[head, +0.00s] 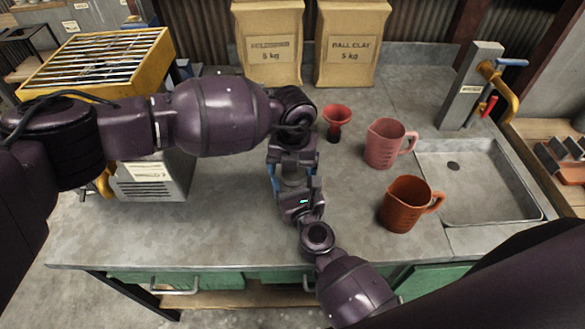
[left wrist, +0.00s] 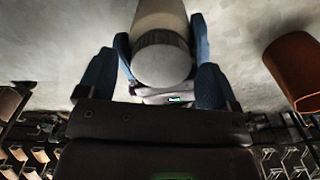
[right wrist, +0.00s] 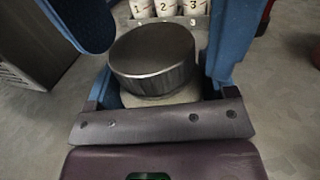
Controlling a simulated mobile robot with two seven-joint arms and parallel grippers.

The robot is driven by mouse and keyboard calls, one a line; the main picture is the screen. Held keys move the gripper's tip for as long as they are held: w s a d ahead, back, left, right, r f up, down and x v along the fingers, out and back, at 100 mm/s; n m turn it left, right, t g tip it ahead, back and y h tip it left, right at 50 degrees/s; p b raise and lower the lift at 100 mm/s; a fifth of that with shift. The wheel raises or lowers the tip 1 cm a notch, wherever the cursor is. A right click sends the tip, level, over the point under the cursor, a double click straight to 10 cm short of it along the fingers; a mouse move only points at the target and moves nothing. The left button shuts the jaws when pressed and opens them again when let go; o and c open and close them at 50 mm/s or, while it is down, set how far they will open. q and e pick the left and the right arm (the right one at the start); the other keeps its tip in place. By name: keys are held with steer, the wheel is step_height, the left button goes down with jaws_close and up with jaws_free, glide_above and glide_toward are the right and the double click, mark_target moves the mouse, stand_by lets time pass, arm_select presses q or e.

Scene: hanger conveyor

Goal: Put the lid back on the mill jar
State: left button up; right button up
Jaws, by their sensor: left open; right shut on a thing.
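The mill jar (right wrist: 160,99) is pale, with a grey metal lid (right wrist: 152,62) on its top in the right wrist view. I cannot tell whether the lid is fully seated. In the head view my arms mostly hide the jar and lid.
A red funnel (head: 337,117), a pink jug (head: 383,145) and a brown jug (head: 405,207) stand right of my grippers. The sink (head: 480,180) is farther right. Two clay bags (head: 268,40) (head: 352,40) stand behind. The worktop (head: 225,215) is clear at front left.

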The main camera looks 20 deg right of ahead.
arm_select(q)
steer(key=shift+r, duration=1.9)
steer(key=shift+f, duration=0.1)
steer(key=shift+c, duration=0.4)
steer(key=shift+s+d+f+g, duration=0.2)
steer(key=shift+s+f+g, duration=0.1)
steer(key=shift+s+f, duration=0.35)
steer(key=shift+s+d+r+n+h, duration=0.5)
steer(key=shift+s+d+r+h, duration=0.1)
steer(key=shift+d, duration=0.25)
steer(key=w+r+n, duration=0.1)
steer(key=r+n, duration=0.1)
steer(key=w+a+r+n, duration=0.1)
steer(key=n, duration=0.1)
steer(key=shift+w+a+r+y, duration=0.15)
steer(key=shift+r+y, duration=0.15)
steer(key=shift+r, duration=0.1)
steer(key=shift+w+a+n+y, duration=0.1)
steer(key=shift+a+n+y, duration=0.25)
steer(key=shift+n, duration=0.45)
